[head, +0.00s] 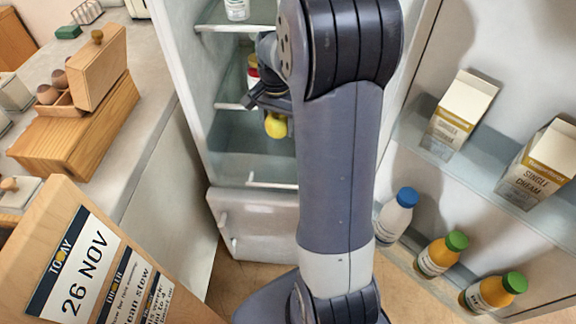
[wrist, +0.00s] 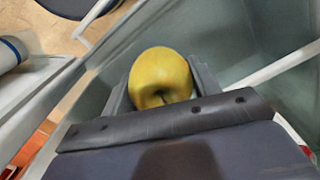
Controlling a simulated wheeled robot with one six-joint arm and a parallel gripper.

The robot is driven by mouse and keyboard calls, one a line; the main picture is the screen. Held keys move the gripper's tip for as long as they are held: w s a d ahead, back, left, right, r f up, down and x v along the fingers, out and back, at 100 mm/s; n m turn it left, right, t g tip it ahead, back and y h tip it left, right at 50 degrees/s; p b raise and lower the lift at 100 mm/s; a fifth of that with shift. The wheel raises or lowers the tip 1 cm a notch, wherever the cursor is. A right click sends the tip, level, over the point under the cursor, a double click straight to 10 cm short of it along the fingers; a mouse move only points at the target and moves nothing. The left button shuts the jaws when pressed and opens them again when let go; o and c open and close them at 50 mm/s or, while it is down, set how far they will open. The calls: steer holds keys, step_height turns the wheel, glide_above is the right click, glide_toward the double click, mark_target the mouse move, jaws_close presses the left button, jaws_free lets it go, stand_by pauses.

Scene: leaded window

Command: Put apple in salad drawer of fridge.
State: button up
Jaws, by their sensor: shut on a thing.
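The yellow apple (head: 276,125) is between the fingers of my gripper (head: 272,108), which is shut on it. In the wrist view the apple (wrist: 160,78) sits between both fingers (wrist: 161,88). The fridge (head: 182,60) stands open. My gripper is inside its opening, in front of the shelves. Below the apple is a grey-green, see-through bin (head: 235,165) with a pale front rim, which looks like the salad drawer. In the wrist view its wall (wrist: 235,40) and white rim (wrist: 275,66) show behind the apple. The apple appears above the bin; its exact height is unclear. My arm hides the fridge's right side.
The open door at right holds two cartons (head: 459,113) (head: 541,160), a blue-capped bottle (head: 396,216) and two green-capped bottles (head: 437,255) (head: 492,293). A jar (head: 252,72) stands on a shelf above. A counter (head: 150,90) with wooden boxes (head: 75,125) lies left.

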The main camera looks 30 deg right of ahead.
steer(key=s+d+m+b, duration=0.2)
steer(key=d+m+b, duration=0.1)
steer(key=d+m, duration=0.2)
steer(key=f+b, duration=0.2)
steer(key=f, duration=1.6)
steer(key=shift+a+b, duration=0.2)
steer(key=shift+b, duration=0.15)
steer(key=shift+f, duration=0.15)
steer(key=o, duration=1.1)
step_height(320, 180, up, 12)
steer(key=p, duration=0.2)
